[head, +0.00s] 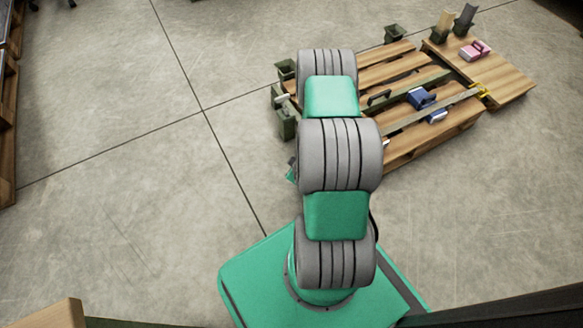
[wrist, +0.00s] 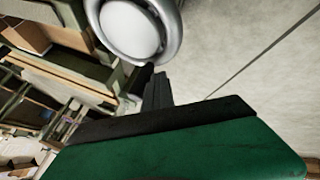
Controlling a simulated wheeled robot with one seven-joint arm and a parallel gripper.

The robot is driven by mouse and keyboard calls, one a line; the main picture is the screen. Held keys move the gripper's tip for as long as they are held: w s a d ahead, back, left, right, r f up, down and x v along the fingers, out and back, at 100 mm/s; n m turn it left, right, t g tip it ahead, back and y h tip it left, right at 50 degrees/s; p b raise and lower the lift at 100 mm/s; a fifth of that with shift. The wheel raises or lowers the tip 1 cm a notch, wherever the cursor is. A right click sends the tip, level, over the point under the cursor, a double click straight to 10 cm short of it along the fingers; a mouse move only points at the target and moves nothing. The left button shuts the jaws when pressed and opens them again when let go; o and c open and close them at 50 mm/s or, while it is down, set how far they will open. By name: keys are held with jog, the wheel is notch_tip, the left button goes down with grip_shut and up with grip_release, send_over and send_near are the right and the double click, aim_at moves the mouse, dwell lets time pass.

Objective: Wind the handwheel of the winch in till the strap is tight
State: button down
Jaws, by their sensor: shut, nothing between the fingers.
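The handwheel (wrist: 176,38) is a round metal wheel with a grey rim and a pale disc, at the top of the wrist view. My gripper (wrist: 152,78) is shut and empty, its dark fingers just below the wheel's lower rim. I cannot tell whether they touch it. In the head view my arm hides the gripper, the handwheel and most of the winch. A grey-olive strap (head: 455,98) crosses the wooden pallet (head: 440,147) towards a yellow fitting (head: 483,90) at its right edge. How tight the strap is cannot be told.
A blue object (head: 422,98) lies by the strap. Green bins (head: 284,122) stand at the pallet's left edge, and another bin (head: 394,33) stands behind it. A wooden board (head: 505,80) at the right carries a pink object (head: 474,50). The floor to the left is clear.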

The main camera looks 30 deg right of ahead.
jog(key=shift+w+d, duration=0.1)
jog(key=shift+w, duration=0.2)
dwell(0.4)
